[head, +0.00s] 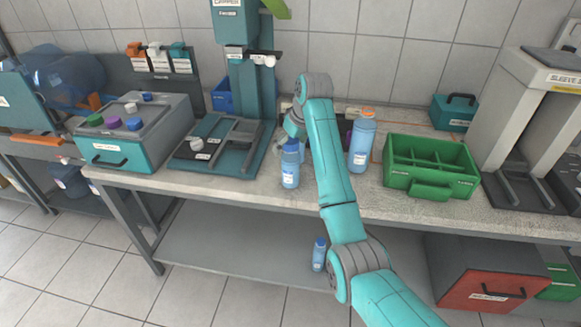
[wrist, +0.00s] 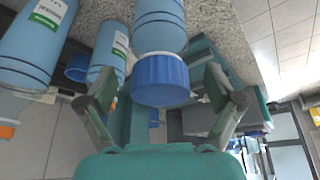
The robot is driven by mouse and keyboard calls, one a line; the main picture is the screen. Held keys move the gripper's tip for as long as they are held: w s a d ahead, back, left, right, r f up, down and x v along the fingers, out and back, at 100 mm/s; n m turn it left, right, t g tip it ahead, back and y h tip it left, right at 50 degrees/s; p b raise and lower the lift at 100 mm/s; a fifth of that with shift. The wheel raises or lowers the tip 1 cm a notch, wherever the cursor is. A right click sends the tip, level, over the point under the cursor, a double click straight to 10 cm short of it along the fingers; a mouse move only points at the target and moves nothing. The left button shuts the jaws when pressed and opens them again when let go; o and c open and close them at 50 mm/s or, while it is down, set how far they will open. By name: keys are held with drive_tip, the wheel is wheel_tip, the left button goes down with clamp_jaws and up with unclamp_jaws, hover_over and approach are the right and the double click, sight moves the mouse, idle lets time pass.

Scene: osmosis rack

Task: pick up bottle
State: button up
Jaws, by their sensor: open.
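A blue bottle (head: 290,172) with a blue cap and a white label stands upright near the front of the bench in the head view. My gripper (head: 292,130) is above and just behind its cap, partly hidden by my wrist. In the wrist view, which is upside down, the bottle's blue cap (wrist: 160,82) lies between the two spread fingers of my gripper (wrist: 164,98). A gap shows on both sides of the cap, so the fingers do not clearly touch it. The task does not say which bottle is meant.
An orange-capped blue bottle (head: 361,146) stands to the right, beside a green divided tray (head: 430,183). Another blue bottle (wrist: 108,50) is close by in the wrist view. A teal press stand (head: 233,145) is on the left. A small bottle (head: 319,257) stands on the lower shelf.

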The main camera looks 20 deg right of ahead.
drive_tip(key=shift+x, duration=1.55)
drive_tip(key=c, duration=1.6)
clamp_jaws()
drive_tip(key=shift+r, duration=0.15)
